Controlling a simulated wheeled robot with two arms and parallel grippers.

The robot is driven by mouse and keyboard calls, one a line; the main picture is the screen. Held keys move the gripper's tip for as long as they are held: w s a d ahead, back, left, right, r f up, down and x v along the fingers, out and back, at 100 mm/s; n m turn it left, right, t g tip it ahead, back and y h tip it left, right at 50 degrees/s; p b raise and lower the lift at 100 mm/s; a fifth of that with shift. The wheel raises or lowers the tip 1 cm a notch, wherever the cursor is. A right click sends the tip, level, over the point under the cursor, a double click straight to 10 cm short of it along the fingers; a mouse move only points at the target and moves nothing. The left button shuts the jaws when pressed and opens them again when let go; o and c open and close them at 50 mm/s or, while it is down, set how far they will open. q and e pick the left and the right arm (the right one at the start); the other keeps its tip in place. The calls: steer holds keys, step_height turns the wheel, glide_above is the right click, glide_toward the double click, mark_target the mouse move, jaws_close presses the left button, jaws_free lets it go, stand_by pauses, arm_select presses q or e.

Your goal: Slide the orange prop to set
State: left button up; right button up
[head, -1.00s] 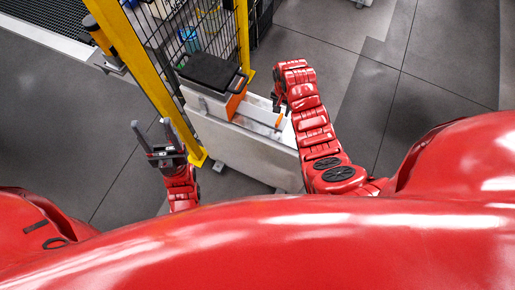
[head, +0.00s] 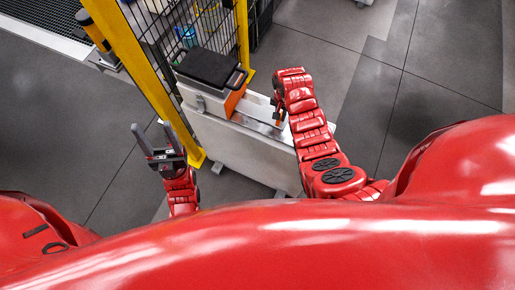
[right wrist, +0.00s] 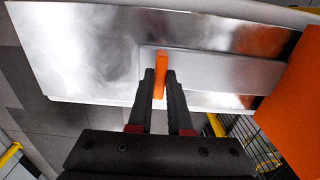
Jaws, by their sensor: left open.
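The orange prop (right wrist: 161,62) is a small upright bar on a flat metal strip (right wrist: 210,69); its lower part is between my right gripper's fingers. My right gripper (right wrist: 160,82) has its dark fingertips on either side of the prop; I cannot tell whether both press on it. In the head view, the prop (head: 279,122) shows just under the right wrist, beside the orange-sided box. My left gripper (head: 157,140) is open and empty, left of the bench and away from the prop.
A grey and orange box with a black lid (head: 209,66) stands on the pale metal bench (head: 240,150), left of the prop. A yellow post (head: 135,70) and black mesh fence stand behind my left gripper. Grey floor (head: 420,90) is clear on the right.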

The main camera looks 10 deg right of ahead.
jaws_close()
steer(key=shift+s+d, duration=0.1)
steer(key=shift+d, duration=0.1)
steer(key=shift+s+d, duration=0.1)
steer(key=shift+s+d+p, duration=0.4)
steer(key=shift+d+p, duration=0.05)
steer(key=shift+d, duration=0.25)
steer(key=shift+s+d+p, duration=0.3)
steer(key=shift+s+d, duration=0.3)
steer(key=shift+d, duration=0.25)
steer(key=shift+s+d, duration=0.25)
steer(key=shift+s+d+p, duration=0.3)
steer(key=shift+s+d, duration=0.1)
steer(key=shift+d, duration=0.25)
steer(key=shift+s+d+p, duration=0.25)
steer(key=shift+s+d, duration=0.15)
steer(key=shift+d, duration=0.25)
steer(key=shift+s+d, duration=0.1)
